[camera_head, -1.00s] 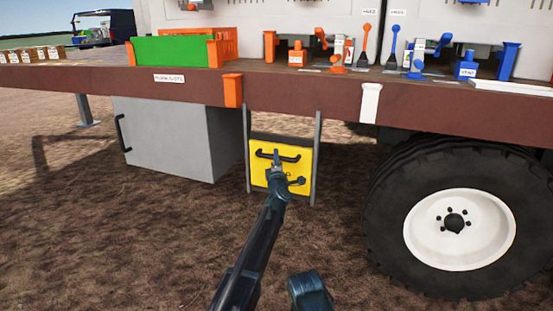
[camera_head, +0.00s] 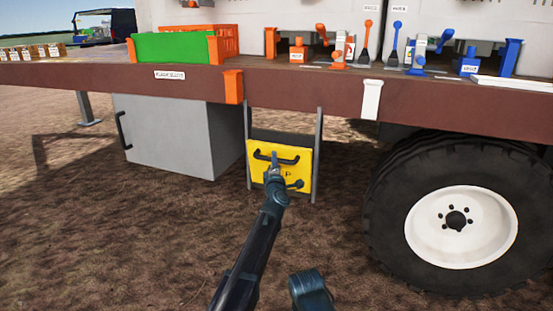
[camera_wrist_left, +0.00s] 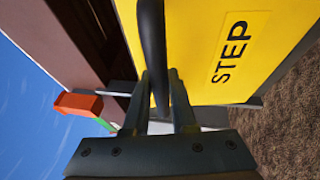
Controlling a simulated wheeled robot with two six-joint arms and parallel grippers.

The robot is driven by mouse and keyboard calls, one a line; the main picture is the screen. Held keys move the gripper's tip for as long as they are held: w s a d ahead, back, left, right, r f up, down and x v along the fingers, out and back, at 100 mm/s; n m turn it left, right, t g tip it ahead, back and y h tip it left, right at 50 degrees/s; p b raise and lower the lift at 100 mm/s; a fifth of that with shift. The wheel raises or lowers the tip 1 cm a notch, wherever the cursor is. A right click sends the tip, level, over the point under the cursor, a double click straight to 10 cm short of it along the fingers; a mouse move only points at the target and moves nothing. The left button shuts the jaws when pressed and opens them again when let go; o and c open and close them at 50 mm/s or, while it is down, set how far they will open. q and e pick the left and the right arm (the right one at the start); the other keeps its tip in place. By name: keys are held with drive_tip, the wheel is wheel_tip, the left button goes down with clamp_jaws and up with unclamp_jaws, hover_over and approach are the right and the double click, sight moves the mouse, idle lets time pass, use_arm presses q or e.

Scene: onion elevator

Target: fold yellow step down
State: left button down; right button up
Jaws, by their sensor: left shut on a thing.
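The yellow step (camera_head: 301,157) is a square panel between two grey uprights below the truck deck. It stands close to upright, and a black bar handle (camera_head: 292,160) runs across its upper part. My left gripper (camera_head: 273,166) reaches this handle from the front. In the left wrist view, the yellow panel (camera_wrist_left: 190,40) carries the word STEP, and the fingers of the left gripper (camera_wrist_left: 163,85) are shut on the black handle (camera_wrist_left: 152,45). A second black fitting (camera_head: 296,184) sits low on the panel, partly behind the gripper.
A grey box (camera_head: 165,135) with a black handle hangs left of the step. A large wheel (camera_head: 460,226) stands to the right. The brown deck edge (camera_head: 200,82) runs above, with an orange bracket (camera_head: 233,87) and a white bracket (camera_head: 371,100). Bare ground lies in front.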

use_arm(q)
drive_tip(key=s+a+f+b, duration=0.1)
drive_tip(key=s+f+b, duration=0.3)
drive_tip(key=s+f, duration=0.1)
drive_tip(key=shift+s+a+b, duration=0.3)
drive_tip(key=shift+s+a, duration=0.1)
drive_tip(key=shift+s, duration=0.2)
drive_tip(key=c, duration=1)
unclamp_jaws()
drive_tip(key=shift+w, duration=0.1)
drive_tip(key=b+v, duration=0.2)
drive_tip(key=v, duration=1.2)
